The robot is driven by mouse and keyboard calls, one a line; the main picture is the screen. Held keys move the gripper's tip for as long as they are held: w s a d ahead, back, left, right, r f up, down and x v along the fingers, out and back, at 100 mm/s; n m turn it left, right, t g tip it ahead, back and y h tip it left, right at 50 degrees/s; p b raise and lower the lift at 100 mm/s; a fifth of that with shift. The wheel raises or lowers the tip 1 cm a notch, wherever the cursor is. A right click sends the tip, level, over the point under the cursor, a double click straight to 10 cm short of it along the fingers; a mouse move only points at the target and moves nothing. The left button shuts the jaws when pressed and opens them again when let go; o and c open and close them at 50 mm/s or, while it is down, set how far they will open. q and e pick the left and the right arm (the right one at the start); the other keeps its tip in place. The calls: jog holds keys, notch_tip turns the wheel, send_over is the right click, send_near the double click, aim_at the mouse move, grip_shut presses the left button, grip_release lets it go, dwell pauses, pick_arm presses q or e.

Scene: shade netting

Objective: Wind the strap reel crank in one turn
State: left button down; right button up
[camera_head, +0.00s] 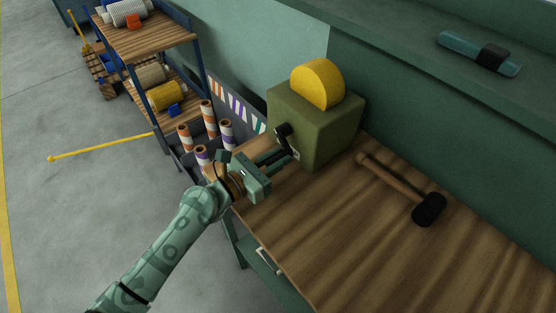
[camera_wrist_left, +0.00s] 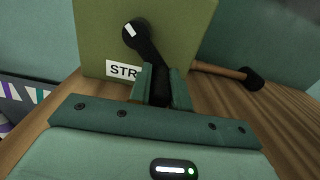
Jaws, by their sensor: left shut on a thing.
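The strap reel is an olive green box (camera_head: 322,130) with a yellow half-round (camera_head: 318,83) on top, standing on the wooden bench (camera_head: 330,218). Its black crank (camera_head: 283,131) is on the side facing my left arm. In the left wrist view the crank arm (camera_wrist_left: 146,43) slants down and right from its hub, near a white label reading "STR". My left gripper (camera_head: 284,158) is at the crank's lower end. In the left wrist view the gripper (camera_wrist_left: 160,88) is shut on the dark crank handle. My right gripper is out of view.
A mallet (camera_head: 400,188) lies on the bench right of the reel. A teal and black object (camera_head: 480,54) lies on the ledge behind. Left of the bench stand a shelf rack (camera_head: 146,43) and several striped rolls (camera_head: 208,117). The bench's front part is clear.

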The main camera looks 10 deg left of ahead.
pick_arm(q)
jog(key=shift+w+a+f+m+b, duration=0.15)
jog(key=shift+a+f+m+b, duration=0.15)
jog(key=shift+m+b, duration=0.45)
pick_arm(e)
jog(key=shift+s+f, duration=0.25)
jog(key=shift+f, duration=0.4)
pick_arm(q)
jog(key=shift+m, duration=0.25)
jog(key=c, duration=1.3)
grip_release()
jog(key=b+v, duration=0.1)
jog(key=v, duration=1.5)
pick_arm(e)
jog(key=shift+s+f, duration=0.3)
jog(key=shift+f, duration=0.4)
pick_arm(q)
jog(key=shift+a, duration=0.1)
